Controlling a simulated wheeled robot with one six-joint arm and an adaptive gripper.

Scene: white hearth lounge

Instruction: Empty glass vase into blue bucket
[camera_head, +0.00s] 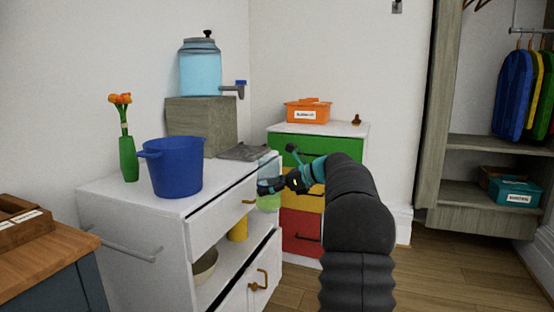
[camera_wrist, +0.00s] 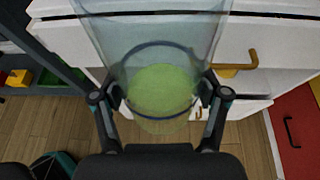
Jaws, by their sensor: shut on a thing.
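The glass vase (camera_wrist: 150,60) is clear, with green content in its lower part, and fills the middle of the wrist view. My gripper (camera_wrist: 158,100) is shut on it, one finger on each side. In the head view the vase (camera_head: 268,180) is held beside the right front edge of the white cabinet, about level with its top, and looks roughly upright. My gripper (camera_head: 284,184) is partly hidden there by my arm. The blue bucket (camera_head: 176,168) stands upright on the cabinet top, left of the vase. Its inside bottom is hidden.
The white cabinet (camera_head: 180,206) also bears a green vase with orange flowers (camera_head: 128,158) and a wooden block (camera_head: 200,125) under a water dispenser (camera_head: 200,70). A grey cloth-like thing (camera_head: 243,153) lies right of the block. A coloured drawer unit (camera_head: 304,148) stands behind.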

